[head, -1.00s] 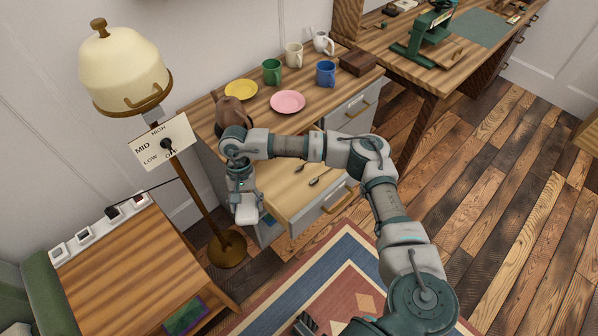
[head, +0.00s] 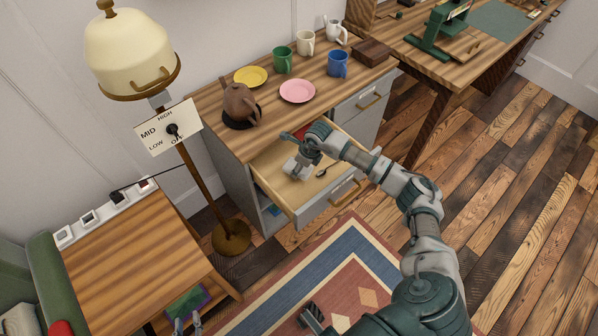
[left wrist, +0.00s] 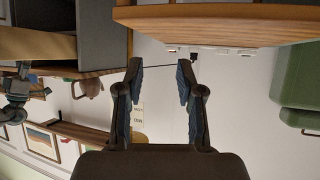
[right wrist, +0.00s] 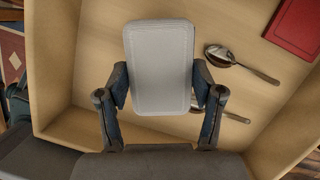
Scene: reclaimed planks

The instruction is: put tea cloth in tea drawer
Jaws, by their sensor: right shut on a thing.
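The tea cloth (right wrist: 160,65) is a pale grey-white folded block. My right gripper (right wrist: 160,88) is shut on it, with one finger at each side. In the head view the cloth (head: 294,170) is inside the outline of the open tea drawer (head: 326,202), near its left part. I cannot tell whether it touches the drawer floor. The drawer's pale wooden wall (right wrist: 55,70) shows in the right wrist view. My left gripper (left wrist: 160,68) is open and empty; its tips show at the bottom of the head view (head: 187,325), by the low side table.
The drawer also holds spoons (right wrist: 240,62) and a red item (right wrist: 296,28). A brown teapot (head: 240,104), plates and mugs stand on the cabinet top above. A floor lamp (head: 180,150) with a dial sign stands left of the drawer. A wooden side table (head: 130,250) is at lower left.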

